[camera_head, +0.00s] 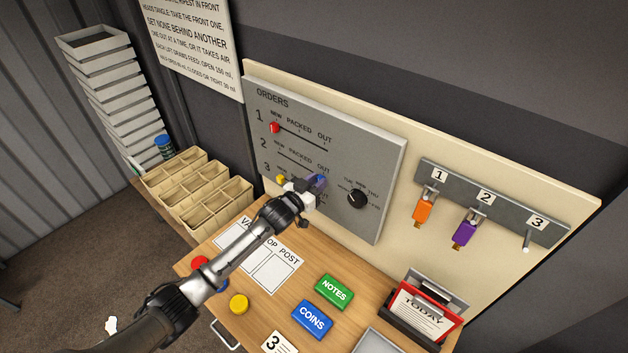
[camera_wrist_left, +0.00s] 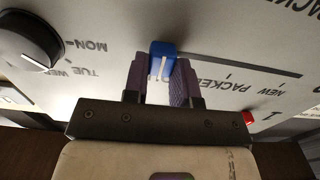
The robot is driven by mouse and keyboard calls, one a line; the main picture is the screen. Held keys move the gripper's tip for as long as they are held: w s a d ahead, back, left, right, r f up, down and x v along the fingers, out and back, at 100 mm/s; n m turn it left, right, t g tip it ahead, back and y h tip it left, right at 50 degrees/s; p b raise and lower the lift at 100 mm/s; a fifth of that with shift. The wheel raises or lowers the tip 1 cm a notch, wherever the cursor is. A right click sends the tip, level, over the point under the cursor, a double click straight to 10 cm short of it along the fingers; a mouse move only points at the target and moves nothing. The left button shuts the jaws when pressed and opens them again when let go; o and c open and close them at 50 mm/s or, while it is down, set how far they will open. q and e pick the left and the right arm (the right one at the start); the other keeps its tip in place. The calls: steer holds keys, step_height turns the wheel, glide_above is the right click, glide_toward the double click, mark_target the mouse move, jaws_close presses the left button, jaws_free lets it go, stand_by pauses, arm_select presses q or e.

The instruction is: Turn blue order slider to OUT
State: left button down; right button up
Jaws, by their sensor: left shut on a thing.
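The blue order slider (camera_head: 321,179) is in row 2 of the grey ORDERS board (camera_head: 384,150). In the left wrist view, which is upside down, the blue slider (camera_wrist_left: 162,58) is at the left end of the dark slot line. My left gripper (camera_head: 312,186) is at the board, shut on the blue slider, with its fingers (camera_wrist_left: 160,82) on either side of it. My right gripper is not in view.
The red slider (camera_head: 275,127) is at NEW in row 1, and the yellow slider (camera_head: 281,179) is at the left of row 3. A black day dial (camera_head: 357,198) sits close right of my gripper. The wooden desk (camera_head: 285,300) below holds NOTES and COINS blocks.

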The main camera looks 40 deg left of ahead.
arm_select(q)
steer(key=c, duration=0.9)
jaws_free()
steer(key=s, duration=0.9)
steer(key=s+b, duration=0.1)
steer(key=s, duration=0.3)
steer(key=shift+s+a, duration=0.3)
steer(key=shift+s, duration=0.1)
